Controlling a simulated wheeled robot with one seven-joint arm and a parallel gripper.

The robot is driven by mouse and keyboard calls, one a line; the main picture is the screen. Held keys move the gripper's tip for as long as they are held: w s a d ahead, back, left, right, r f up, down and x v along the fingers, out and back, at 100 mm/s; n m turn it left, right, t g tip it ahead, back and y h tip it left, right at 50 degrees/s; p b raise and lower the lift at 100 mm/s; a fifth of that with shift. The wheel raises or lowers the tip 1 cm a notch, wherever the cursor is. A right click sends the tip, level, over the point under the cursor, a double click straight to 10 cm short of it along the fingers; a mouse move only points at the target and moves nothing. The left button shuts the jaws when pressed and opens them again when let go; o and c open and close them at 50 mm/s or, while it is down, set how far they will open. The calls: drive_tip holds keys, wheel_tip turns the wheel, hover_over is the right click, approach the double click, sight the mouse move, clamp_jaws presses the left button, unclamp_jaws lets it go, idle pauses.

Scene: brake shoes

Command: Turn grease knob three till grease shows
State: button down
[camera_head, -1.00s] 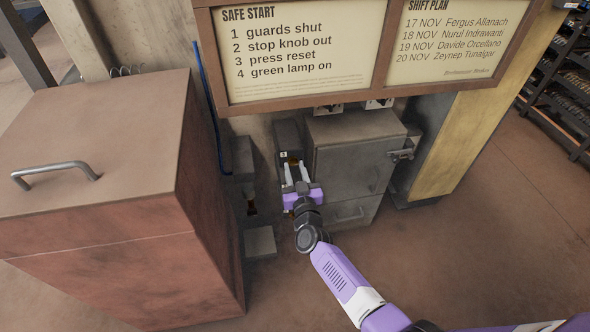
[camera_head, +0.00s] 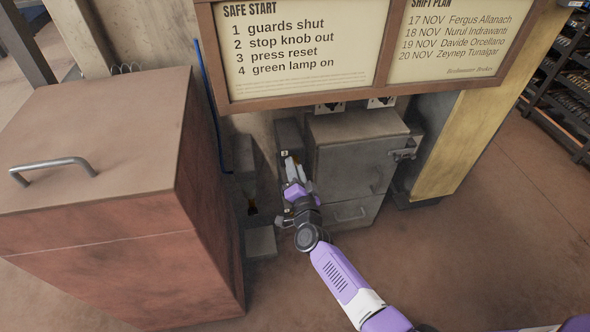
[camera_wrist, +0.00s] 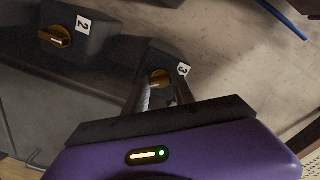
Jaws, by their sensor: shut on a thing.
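Grease knob three (camera_wrist: 160,77) is a small brass knob on a dark grey block beside a white label with a 3 (camera_wrist: 183,69). In the wrist view it sits between the tips of my gripper (camera_wrist: 161,88), which is shut on it. In the head view my gripper (camera_head: 292,164) reaches the block left of the grey cabinet and hides the knob. I see no clear grease around the knob; the fingers cover part of that area.
A second brass knob (camera_wrist: 55,37) with a 2 label stands at upper left in the wrist view. A grey cabinet (camera_head: 352,160) is just right of my gripper, a framed sign board (camera_head: 300,50) above, and a large brown bin (camera_head: 100,190) to the left.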

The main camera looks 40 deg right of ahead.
drive_tip(key=shift+m, duration=1)
drive_tip(key=c, duration=1)
unclamp_jaws()
drive_tip(key=shift+c, duration=0.2)
drive_tip(key=shift+s+a, duration=0.1)
drive_tip(key=p+v, duration=0.2)
drive_tip(key=v, duration=0.5)
drive_tip(key=shift+s+a, duration=0.15)
drive_tip(key=shift+s, duration=0.15)
